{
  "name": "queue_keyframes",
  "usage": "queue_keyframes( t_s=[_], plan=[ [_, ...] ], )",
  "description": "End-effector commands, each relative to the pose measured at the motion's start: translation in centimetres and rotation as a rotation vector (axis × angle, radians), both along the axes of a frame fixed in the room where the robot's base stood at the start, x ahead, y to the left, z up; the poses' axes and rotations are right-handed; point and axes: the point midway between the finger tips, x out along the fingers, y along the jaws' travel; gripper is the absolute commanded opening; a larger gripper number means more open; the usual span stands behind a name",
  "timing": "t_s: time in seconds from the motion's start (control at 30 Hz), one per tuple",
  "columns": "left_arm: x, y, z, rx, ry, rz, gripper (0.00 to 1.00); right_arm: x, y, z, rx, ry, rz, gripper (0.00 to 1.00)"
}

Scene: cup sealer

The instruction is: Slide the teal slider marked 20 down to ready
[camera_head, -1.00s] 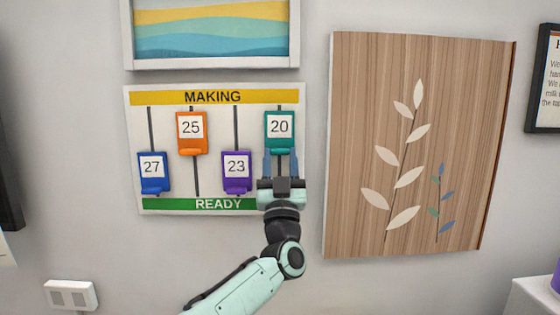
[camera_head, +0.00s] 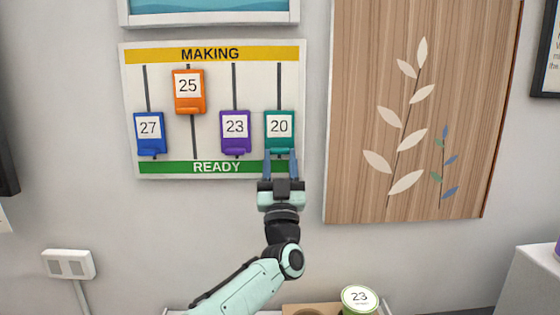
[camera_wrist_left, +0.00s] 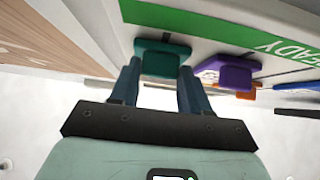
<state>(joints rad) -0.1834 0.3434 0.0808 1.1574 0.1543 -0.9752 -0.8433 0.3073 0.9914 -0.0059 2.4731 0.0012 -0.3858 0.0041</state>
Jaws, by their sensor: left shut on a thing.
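The teal slider marked 20 (camera_head: 279,131) is at the lower end of its slot on the right of the board (camera_head: 213,110), level with the purple and blue sliders and just above the green READY band (camera_head: 217,168). My left gripper (camera_head: 281,157) reaches up from below, its two blue fingers at the slider's lower edge. In the left wrist view the fingers stand on either side of the teal slider's lip (camera_wrist_left: 162,58), shut on it. My right gripper is not in view.
The purple slider 23 (camera_head: 235,131) sits close to the left of the teal one. Blue slider 27 (camera_head: 150,132) is also low; orange slider 25 (camera_head: 188,90) is high, near the MAKING band (camera_head: 211,54). A wooden panel (camera_head: 420,110) hangs to the right. A cup marked 23 (camera_head: 360,299) stands below.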

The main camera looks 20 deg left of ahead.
Motion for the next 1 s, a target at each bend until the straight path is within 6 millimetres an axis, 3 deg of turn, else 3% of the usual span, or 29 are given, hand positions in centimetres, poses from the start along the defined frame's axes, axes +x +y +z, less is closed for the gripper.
queue_keyframes(
  t_s=[0.03, 0.07, 0.1, 0.13, 0.47, 0.8, 1.0],
  plan=[
    [0.3, 0.0, -0.3, 0.0, 0.01, 0.0, 0.0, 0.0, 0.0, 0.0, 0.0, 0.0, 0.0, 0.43],
    [0.3, 0.0, -0.3, 0.0, 0.01, 0.0, 0.52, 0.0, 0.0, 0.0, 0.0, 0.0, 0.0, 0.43],
    [0.3, 0.0, -0.3, 0.001, 0.01, -0.001, 0.65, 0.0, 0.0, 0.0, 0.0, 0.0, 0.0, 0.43],
    [0.2, 0.0, -0.3, 0.0, 0.01, 0.0, 0.72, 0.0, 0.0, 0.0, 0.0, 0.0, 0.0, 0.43],
    [-0.1, -0.1, -0.4, 0.0, 0.005, -0.001, 0.72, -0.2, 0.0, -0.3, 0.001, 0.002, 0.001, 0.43],
    [-3.3, -1.6, -4.4, -0.001, 0.01, -0.002, 0.72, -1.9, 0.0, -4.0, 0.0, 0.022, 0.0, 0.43],
    [-4.5, -2.2, -5.5, 0.0, 0.009, -0.001, 0.72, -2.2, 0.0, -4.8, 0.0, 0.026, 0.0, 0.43]
  ],
)
